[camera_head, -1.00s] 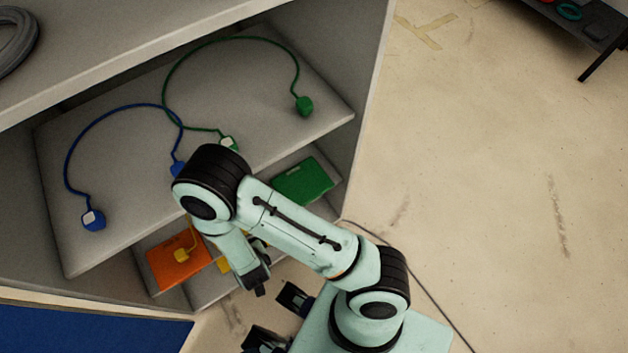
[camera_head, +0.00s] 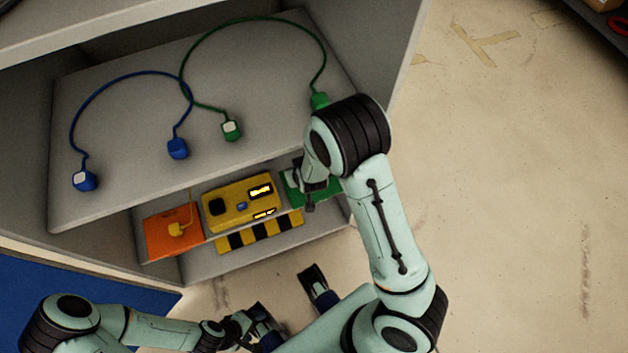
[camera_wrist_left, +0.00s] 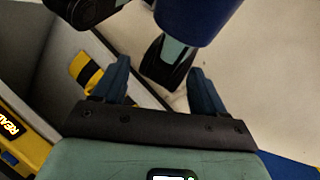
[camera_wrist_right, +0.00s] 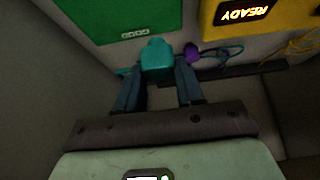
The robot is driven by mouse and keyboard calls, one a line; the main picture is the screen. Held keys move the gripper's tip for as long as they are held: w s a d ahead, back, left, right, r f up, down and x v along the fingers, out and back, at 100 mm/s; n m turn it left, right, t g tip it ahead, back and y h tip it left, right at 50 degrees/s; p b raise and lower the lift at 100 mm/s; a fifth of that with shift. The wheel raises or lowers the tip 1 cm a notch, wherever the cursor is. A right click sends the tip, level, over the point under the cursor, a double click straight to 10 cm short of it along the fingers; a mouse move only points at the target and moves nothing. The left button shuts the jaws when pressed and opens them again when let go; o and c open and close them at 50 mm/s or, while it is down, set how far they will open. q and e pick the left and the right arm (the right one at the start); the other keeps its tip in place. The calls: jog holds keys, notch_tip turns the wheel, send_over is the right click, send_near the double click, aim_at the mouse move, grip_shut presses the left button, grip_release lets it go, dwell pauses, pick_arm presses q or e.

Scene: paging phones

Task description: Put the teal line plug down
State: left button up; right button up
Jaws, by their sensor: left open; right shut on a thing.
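The teal plug (camera_wrist_right: 157,55) shows in the right wrist view, between the fingertips of my right gripper (camera_wrist_right: 160,76), which is shut on it. A teal cord end shows just left of it. The plug is near the lower-shelf floor, between the green panel and a purple plug (camera_wrist_right: 192,54); I cannot tell whether it touches a surface. In the head view my right wrist reaches in front of the green panel (camera_head: 328,190), and the plug is hidden. My left gripper (camera_wrist_left: 160,88) is open and empty, low in front of the cabinet.
The upper shelf (camera_head: 110,120) holds blue plugs (camera_head: 84,181) and green plugs (camera_head: 231,129) on looped cords. Below are an orange panel (camera_head: 165,243) with a yellow plug (camera_head: 179,229), a yellow box (camera_head: 225,212) reading READY, and a striped strip (camera_head: 250,238).

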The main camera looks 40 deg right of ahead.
notch_tip(320, 180, down, 9)
jog(key=shift+r+b, duration=0.1)
jog(key=shift+b, duration=0.95)
jog(key=shift+a+r, duration=0.1)
jog(key=shift+f, duration=0.25)
jog(key=o, duration=1.1)
jog(key=shift+r, duration=0.1)
jog(key=shift+o, duration=0.2)
jog(key=shift+r, duration=0.1)
